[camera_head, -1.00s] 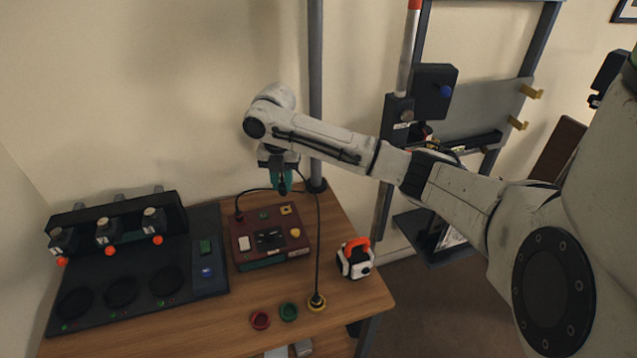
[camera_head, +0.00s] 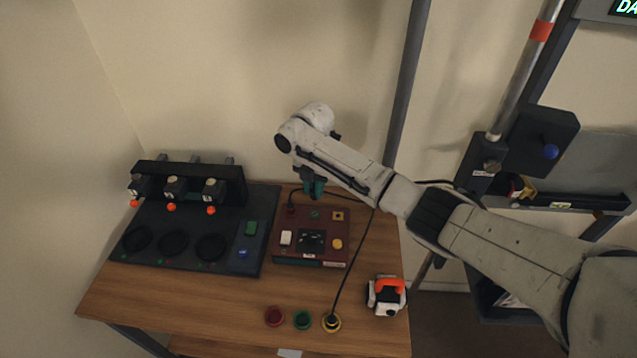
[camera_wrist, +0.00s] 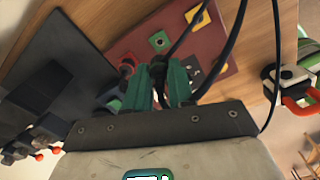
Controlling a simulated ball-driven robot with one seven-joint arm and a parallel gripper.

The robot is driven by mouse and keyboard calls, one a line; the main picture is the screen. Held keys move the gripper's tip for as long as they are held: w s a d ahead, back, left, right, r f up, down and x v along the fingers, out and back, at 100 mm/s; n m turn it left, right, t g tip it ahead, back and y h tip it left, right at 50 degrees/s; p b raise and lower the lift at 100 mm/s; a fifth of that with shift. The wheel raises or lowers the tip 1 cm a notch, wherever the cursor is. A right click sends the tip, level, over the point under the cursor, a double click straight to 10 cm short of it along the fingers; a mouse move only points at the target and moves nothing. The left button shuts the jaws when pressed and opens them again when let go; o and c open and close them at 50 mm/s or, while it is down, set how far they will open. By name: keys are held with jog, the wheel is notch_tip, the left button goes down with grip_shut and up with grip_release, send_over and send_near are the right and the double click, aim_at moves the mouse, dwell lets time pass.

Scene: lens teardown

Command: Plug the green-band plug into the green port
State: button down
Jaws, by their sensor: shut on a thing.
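My gripper (camera_head: 314,190) has teal fingers and is above the back edge of the dark red box (camera_head: 283,250). In the wrist view my gripper (camera_wrist: 160,88) is shut on a dark plug (camera_wrist: 159,70) with a black cable. Its band colour is hidden between the fingers. The green port (camera_head: 315,215) is in the box's back row and looks uncovered; it also shows in the wrist view (camera_wrist: 159,40), apart from the plug. A black plug (camera_head: 291,209) sits at the back row's left end. The yellow port (camera_head: 338,216) is at the right end.
Red (camera_head: 275,316) and green (camera_head: 302,320) rings lie empty on the wooden table (camera_head: 220,310). A yellow ring (camera_head: 331,322) holds a cabled plug. An orange-handled device (camera_head: 386,295) stands right. A black station (camera_head: 150,235) is left. Black cables run behind and beside the box.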

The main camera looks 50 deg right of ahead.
notch_tip(320, 180, down, 6)
jog(key=b, duration=0.5)
jog(key=shift+r, duration=0.2)
jog(key=shift+p, duration=0.4)
dwell(2.0)
jog(key=shift+f+b, duration=0.45)
jog(key=shift+f, duration=0.2)
dwell(0.4)
jog(key=c, duration=0.9)
grip_release()
notch_tip(320, 180, up, 11)
jog(key=shift+f+b, duration=0.1)
jog(key=shift+b, duration=0.35)
